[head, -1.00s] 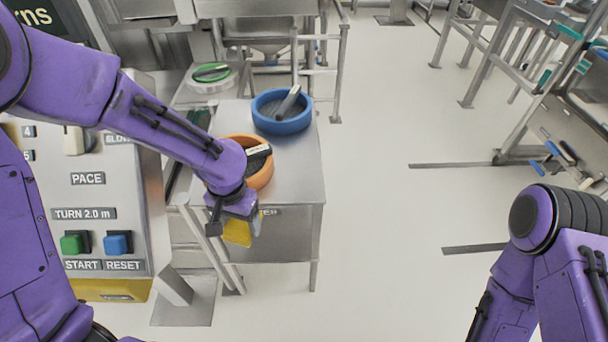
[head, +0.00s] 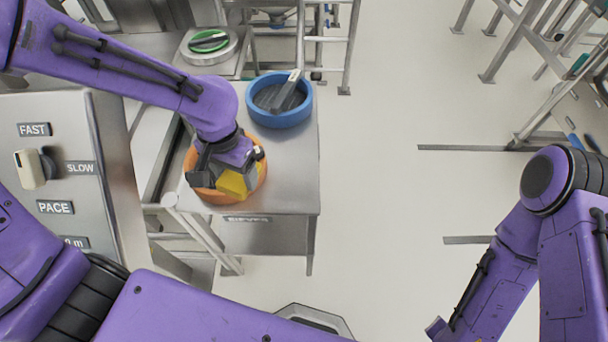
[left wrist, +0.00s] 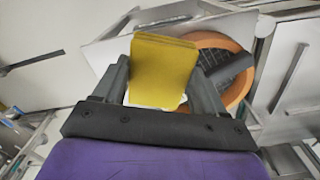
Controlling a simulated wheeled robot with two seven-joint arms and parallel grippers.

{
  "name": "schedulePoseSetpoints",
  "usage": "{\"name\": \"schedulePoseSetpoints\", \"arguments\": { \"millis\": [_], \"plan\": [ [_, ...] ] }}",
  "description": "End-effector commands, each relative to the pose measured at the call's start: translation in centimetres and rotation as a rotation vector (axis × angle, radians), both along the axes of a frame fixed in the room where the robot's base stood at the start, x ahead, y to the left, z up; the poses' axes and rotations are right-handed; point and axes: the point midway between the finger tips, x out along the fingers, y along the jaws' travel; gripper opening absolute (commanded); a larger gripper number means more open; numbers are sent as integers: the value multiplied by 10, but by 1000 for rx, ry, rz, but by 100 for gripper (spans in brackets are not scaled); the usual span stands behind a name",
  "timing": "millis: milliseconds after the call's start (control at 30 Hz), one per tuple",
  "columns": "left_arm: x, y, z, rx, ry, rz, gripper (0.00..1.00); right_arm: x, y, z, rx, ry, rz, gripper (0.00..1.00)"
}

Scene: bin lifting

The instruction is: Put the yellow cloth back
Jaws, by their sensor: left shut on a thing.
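The yellow cloth (head: 233,184) is held by my left gripper (head: 222,172), over the orange round sieve (head: 217,196) on the steel table. In the left wrist view the cloth (left wrist: 163,70) stands between the two fingers (left wrist: 160,88), and the orange sieve (left wrist: 246,92) with its dark mesh lies behind it to the right. I cannot tell whether the cloth touches the sieve. My right arm is at the right of the head view, but its gripper is not visible.
A green-ringed round item (head: 208,43) is at the back. A control panel (head: 65,130) is at left. Open floor (head: 390,200) lies right of the table (head: 297,185).

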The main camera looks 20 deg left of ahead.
Motion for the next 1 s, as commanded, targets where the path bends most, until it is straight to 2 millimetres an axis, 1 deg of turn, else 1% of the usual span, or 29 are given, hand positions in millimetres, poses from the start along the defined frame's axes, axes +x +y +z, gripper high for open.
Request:
{"name": "schedulePoseSetpoints", "arguments": {
  "millis": [33, 67, 100, 200, 267, 300, 333, 367, 400, 500, 600, 733, 800, 900, 1000],
  "plan": [
    [4, -4, -12, 1, -3, -1, 47, -1, 0, -16, 0, 1, 0, 43],
    [7, -8, -17, 2, -3, -2, 47, -1, 0, -25, 0, 1, 0, 43],
    [13, -15, -24, 2, -4, -3, 47, -1, 0, -39, 0, 1, 0, 43],
    [27, -33, -37, 4, -4, -3, 47, -2, 0, -70, 0, 2, 0, 43],
    [38, -46, -45, 6, -5, -2, 47, -2, 0, -87, 0, 2, 0, 43],
    [44, -55, -48, 4, -2, -3, 47, -2, 0, -95, 0, 2, 0, 43],
    [49, -62, -40, 3, 3, -4, 47, -2, 0, -80, 1, 3, 0, 43],
    [54, -69, -42, 2, 5, -3, 47, -2, 0, -77, 1, 3, 0, 43],
    [59, -76, -53, 2, 8, -3, 47, -1, 0, -78, 0, 2, -1, 43],
    [70, -90, -75, 2, 5, -2, 47, -1, 0, -80, 0, 1, 0, 43],
    [78, -100, -88, 0, 2, -1, 47, -1, 0, -80, 0, 1, 0, 43],
    [84, -108, -101, 0, 2, 0, 47, -1, 0, -81, 0, 1, 0, 43],
    [84, -108, -114, 1, 5, 0, 47, -1, 0, -81, 0, 2, 0, 43],
    [84, -108, -128, -1, 2, 1, 47, -1, 0, -81, 0, 2, 0, 43],
    [85, -108, -131, 0, 0, 0, 47, -1, 0, -81, 0, 2, 0, 43]
  ]
}}
